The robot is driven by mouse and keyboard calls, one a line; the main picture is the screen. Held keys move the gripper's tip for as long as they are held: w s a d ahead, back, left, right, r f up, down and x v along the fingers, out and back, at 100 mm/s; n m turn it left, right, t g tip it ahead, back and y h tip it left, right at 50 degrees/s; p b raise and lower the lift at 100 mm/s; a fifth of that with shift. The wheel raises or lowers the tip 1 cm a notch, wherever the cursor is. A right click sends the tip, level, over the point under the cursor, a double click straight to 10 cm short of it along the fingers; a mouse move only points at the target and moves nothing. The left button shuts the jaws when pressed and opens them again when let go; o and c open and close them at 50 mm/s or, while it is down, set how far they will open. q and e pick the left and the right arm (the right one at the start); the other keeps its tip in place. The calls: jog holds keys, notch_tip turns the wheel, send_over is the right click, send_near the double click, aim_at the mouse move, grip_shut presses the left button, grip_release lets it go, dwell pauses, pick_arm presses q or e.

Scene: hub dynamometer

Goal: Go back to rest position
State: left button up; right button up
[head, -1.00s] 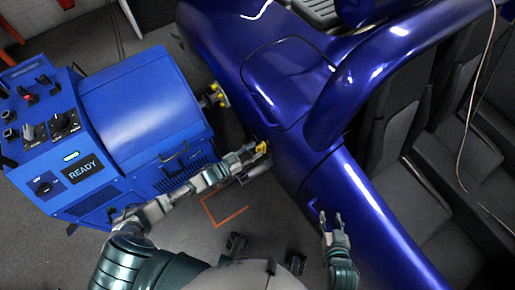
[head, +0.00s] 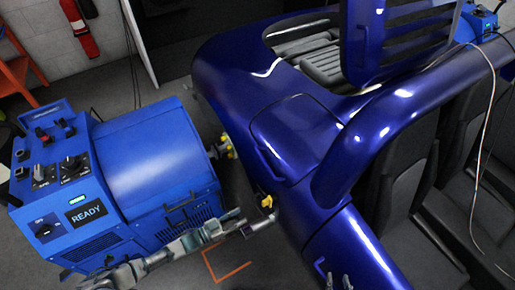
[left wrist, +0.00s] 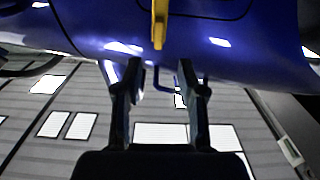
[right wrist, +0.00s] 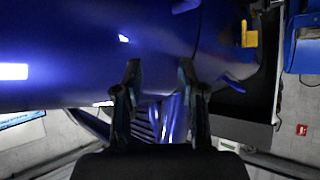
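My left gripper (head: 260,224) is beside the blue car's side, just below a small yellow part (head: 266,202). In the left wrist view its fingers (left wrist: 158,75) stand apart with nothing between them, and the yellow part (left wrist: 159,22) shows above, in front of the blue bodywork. My right gripper (head: 338,282) is at the bottom edge of the head view, in front of the car's side, mostly cut off. In the right wrist view its fingers (right wrist: 160,75) are apart and empty, with blue bodywork beyond.
The blue car (head: 290,140) fills the middle and right, with dark seats (head: 400,170). A blue machine (head: 155,160) with a READY display (head: 86,213) stands at left, close to my left arm. Orange floor marking (head: 228,274) lies on bare floor between them.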

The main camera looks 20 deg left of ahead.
pick_arm(q)
jog(key=shift+d, duration=0.1)
jog(key=s+d+f+n+g+y, duration=0.3)
jog(key=s+d+f+y, duration=0.1)
jog(key=s+d+y, duration=0.25)
jog(key=s+a+r+n+g+y, duration=0.15)
jog(key=s+g, duration=0.35)
jog(key=s, duration=0.5)
jog(key=s+a+r+n+g+y, duration=0.1)
jog(key=s+a+g+y, duration=0.25)
jog(key=s, duration=0.65)
pick_arm(e)
jog(key=s+d+f+g+h, duration=0.1)
jog(key=s+d+f+g, duration=0.2)
jog(key=s+f+g, duration=0.35)
jog(key=s+d+f+g+h, duration=0.1)
jog(key=s+d+f+g, duration=0.15)
jog(key=s, duration=0.65)
pick_arm(q)
notch_tip(320, 180, down, 15)
jog(key=s+p, duration=0.2)
jog(key=p, duration=1)
jog(key=shift+d+r+g+h, duration=0.15)
jog(key=shift+d+g+h, duration=0.05)
jog(key=shift+g+h, duration=0.2)
pick_arm(e)
notch_tip(320, 180, down, 15)
jog(key=s, duration=0.1)
jog(key=shift+s+g, duration=0.3)
jog(key=shift+s, duration=0.1)
